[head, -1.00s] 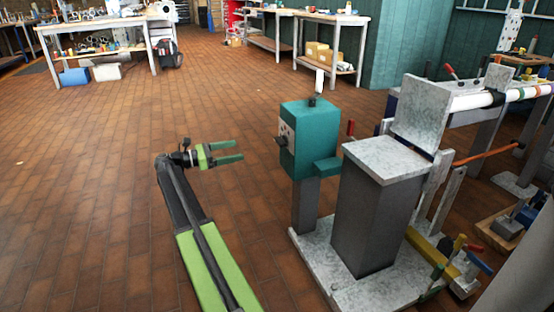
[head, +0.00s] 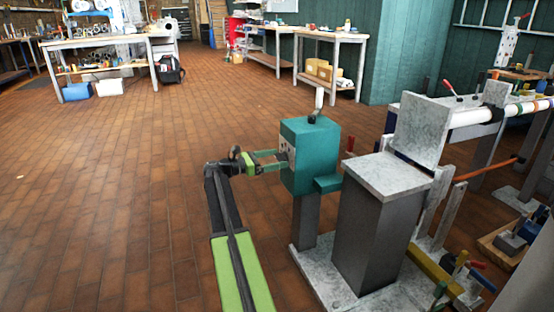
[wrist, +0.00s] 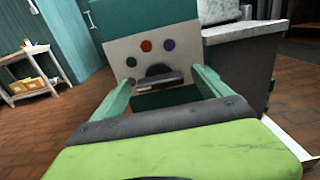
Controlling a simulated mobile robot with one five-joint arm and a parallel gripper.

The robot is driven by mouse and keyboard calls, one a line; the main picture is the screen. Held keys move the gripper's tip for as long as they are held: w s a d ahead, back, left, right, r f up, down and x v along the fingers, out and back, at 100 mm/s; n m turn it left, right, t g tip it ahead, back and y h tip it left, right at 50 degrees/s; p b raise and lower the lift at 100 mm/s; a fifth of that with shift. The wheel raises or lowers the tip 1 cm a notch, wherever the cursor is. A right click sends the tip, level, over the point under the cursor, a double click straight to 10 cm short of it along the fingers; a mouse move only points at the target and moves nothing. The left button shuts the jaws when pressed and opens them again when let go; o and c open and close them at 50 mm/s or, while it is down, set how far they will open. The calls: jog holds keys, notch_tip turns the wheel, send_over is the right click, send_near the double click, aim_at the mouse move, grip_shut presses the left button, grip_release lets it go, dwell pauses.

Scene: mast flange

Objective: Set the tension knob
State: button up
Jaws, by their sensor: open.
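The teal box (head: 308,158) stands on a grey post. In the wrist view its pale front panel (wrist: 190,50) carries a dark knob (wrist: 157,70) with a grey bar across it, lying nearly level. Green (wrist: 131,62), red (wrist: 146,46) and purple (wrist: 168,44) dots sit in an arc above the knob. My gripper (head: 282,159) is open in front of the panel. In the wrist view its green fingers (wrist: 160,78) stand left and right of the knob, apart from its bar. Whether the tips reach level with the knob is hard to tell. In the head view the gripper hides the knob.
A grey pedestal (head: 378,225) with a stone-like top stands right of the box, on the same base plate (head: 325,285). A white pipe (head: 470,117) on a stand runs behind it. The brick floor (head: 110,200) to the left is clear.

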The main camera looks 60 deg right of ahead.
jog(key=shift+s+d, duration=0.15)
jog(key=shift+d, duration=0.1)
